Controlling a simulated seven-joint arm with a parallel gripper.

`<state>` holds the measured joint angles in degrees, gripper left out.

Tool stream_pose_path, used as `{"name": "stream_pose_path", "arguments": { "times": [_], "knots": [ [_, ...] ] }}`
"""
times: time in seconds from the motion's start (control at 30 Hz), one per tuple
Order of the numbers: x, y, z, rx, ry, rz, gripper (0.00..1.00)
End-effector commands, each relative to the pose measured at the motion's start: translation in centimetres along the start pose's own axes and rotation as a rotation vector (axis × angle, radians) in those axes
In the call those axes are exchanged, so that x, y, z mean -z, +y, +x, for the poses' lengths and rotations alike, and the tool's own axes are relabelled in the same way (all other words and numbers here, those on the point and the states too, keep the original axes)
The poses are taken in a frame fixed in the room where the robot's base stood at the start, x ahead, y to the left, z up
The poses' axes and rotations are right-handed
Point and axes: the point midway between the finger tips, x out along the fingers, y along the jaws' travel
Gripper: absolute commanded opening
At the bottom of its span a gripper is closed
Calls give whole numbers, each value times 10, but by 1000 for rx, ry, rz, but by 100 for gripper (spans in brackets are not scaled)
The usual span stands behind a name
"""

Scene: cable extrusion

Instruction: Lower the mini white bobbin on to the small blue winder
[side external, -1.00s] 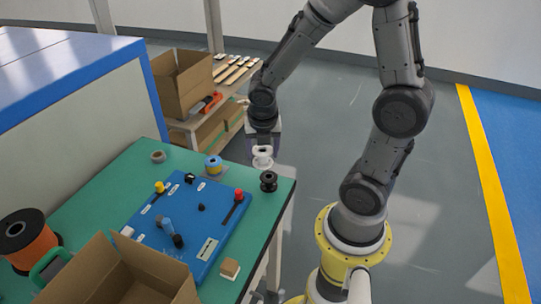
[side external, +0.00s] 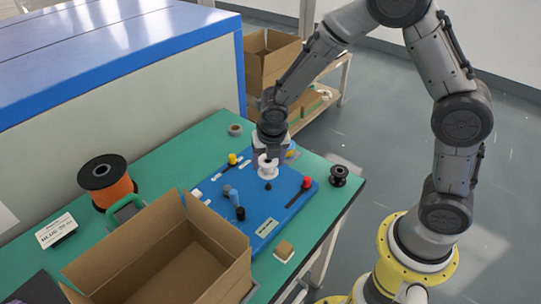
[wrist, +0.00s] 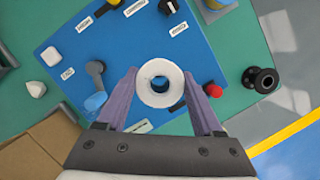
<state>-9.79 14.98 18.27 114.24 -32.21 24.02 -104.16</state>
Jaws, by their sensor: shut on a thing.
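The white bobbin (side external: 268,170) is held upright below my gripper (side external: 268,156), over the far part of the blue panel (side external: 283,214). In the wrist view the bobbin (wrist: 147,95) sits between both fingers of my gripper (wrist: 160,80), and blue shows through its hole. The small blue winder seems to be the blue post (side external: 234,196) near the panel's middle, with a dark-topped piece beside it. The post (wrist: 95,102) is left of the bobbin in the wrist view. The bobbin is apart from it. The bobbin's exact height is unclear.
A red knob (side external: 307,182) and a yellow knob (side external: 232,158) stand on the panel. A black spool (side external: 339,175) is at the table's right edge. An open cardboard box (side external: 190,225) and an orange spool (side external: 112,192) are at left. A blue-yellow spool is partly hidden behind my gripper.

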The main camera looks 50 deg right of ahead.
Motion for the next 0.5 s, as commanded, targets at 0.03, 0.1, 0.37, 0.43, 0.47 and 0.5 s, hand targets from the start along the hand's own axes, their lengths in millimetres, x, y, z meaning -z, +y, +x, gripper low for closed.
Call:
{"name": "stream_pose_path", "arguments": {
  "times": [0.03,0.1,0.37,0.43,0.47,0.5],
  "knots": [
    [1,0,3,0,1,0,14],
    [2,0,6,0,0,0,14],
    [6,0,20,0,1,0,14],
    [7,0,24,1,0,1,14],
    [7,0,25,1,0,0,14],
    [8,0,27,1,0,0,14]
  ]
}}
